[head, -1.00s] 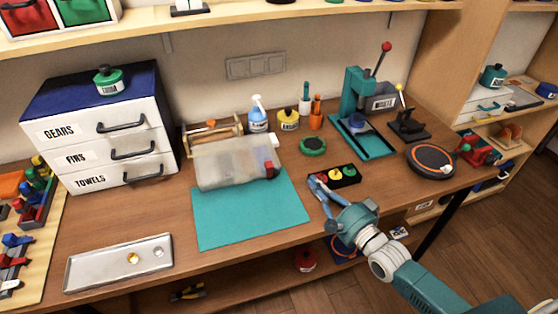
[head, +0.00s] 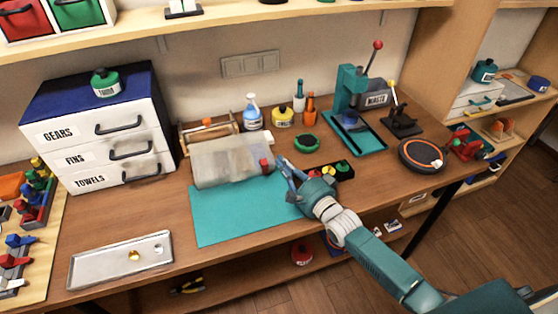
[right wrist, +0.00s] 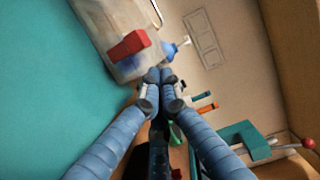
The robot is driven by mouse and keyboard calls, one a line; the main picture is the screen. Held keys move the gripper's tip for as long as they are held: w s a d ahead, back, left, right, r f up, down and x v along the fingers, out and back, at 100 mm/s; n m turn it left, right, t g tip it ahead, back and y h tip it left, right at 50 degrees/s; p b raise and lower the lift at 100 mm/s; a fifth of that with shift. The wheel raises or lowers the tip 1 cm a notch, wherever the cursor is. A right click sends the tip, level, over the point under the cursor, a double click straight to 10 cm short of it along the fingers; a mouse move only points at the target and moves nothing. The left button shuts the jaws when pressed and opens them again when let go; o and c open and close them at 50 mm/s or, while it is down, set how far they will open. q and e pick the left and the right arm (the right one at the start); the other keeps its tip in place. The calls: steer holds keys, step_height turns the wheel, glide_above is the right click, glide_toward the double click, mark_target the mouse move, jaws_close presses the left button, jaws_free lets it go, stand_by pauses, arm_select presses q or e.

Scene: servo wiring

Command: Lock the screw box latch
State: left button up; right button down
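The screw box (head: 225,160) is a translucent box lying at the back edge of the teal mat (head: 245,210). Its red latch (head: 264,165) sits at the box's right end. In the right wrist view the red latch (right wrist: 130,45) stands out from the box's side (right wrist: 108,30). My right gripper (head: 285,166) is just right of the latch, apart from it. In the right wrist view its two blue fingers come together at the tips (right wrist: 160,78), with nothing seen between them. I cannot tell whether the latch is fully seated. My left gripper is not in view.
A black button panel (head: 342,171) is behind my right gripper. A green round item (head: 305,143), bottles (head: 252,118) and a teal press (head: 352,105) stand at the back. A metal tray (head: 120,260) lies front left. The teal mat is bare.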

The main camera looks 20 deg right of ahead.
mark_target(268, 165)
steer(key=shift+s+a+r, duration=0.1)
steer(key=shift+a+r, duration=0.15)
steer(key=shift+a, duration=0.5)
steer(key=shift+f, duration=0.1)
steer(key=shift+a, duration=1.5)
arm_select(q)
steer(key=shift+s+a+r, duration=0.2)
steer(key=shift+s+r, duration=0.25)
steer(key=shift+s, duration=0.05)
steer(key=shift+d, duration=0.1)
arm_select(e)
steer(key=shift+d, duration=0.15)
